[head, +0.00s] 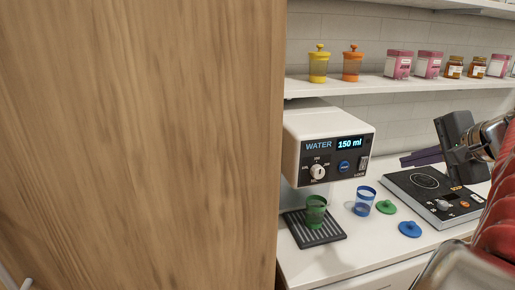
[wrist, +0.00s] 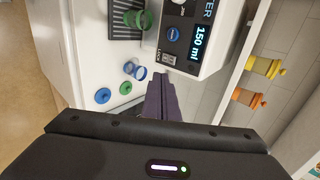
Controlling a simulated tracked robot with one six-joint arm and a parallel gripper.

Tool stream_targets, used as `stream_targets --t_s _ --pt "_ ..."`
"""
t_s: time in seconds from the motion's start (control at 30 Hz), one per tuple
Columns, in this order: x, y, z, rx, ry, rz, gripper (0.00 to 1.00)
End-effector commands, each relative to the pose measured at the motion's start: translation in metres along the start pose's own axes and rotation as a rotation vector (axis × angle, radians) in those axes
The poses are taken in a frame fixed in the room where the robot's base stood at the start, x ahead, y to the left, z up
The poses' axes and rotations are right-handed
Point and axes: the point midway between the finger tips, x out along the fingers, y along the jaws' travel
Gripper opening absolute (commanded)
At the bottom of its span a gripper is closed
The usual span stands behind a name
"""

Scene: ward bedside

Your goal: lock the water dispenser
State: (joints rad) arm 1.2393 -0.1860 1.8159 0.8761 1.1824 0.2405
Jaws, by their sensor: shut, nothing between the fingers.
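The white water dispenser (head: 304,132) stands on the counter. Its dark panel reads "WATER" and "150 ml", with a white dial (head: 317,171) and a blue button (head: 344,166). A small switch (head: 363,162) sits above the "LOCK" label at the panel's right edge; its position is too small to tell. The dispenser also shows in the wrist view (wrist: 215,62), with the lock switch (wrist: 168,57) just beyond my fingertips. My gripper (head: 404,161) is right of the dispenser, its purple fingers (wrist: 162,80) together and empty, pointing toward the panel and apparently apart from it.
A green cup (head: 315,208) stands on the drip tray (head: 324,235). A blue-rimmed cup (head: 364,202), a green lid (head: 385,207) and a blue lid (head: 409,229) lie nearby. An induction hob (head: 410,190) is at right. A wooden panel (head: 140,140) fills the left. Jars line the shelf (head: 350,87).

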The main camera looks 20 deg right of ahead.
Motion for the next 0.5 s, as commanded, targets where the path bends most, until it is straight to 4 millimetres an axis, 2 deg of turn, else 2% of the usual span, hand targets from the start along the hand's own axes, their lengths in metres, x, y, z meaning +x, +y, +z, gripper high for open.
stream_targets --t_s 0.33,0.5 --pt "0.003 0.000 0.002 -0.003 -0.004 0.001 0.00" --pt "0.015 -0.001 0.002 -0.004 -0.006 0.002 0.00"
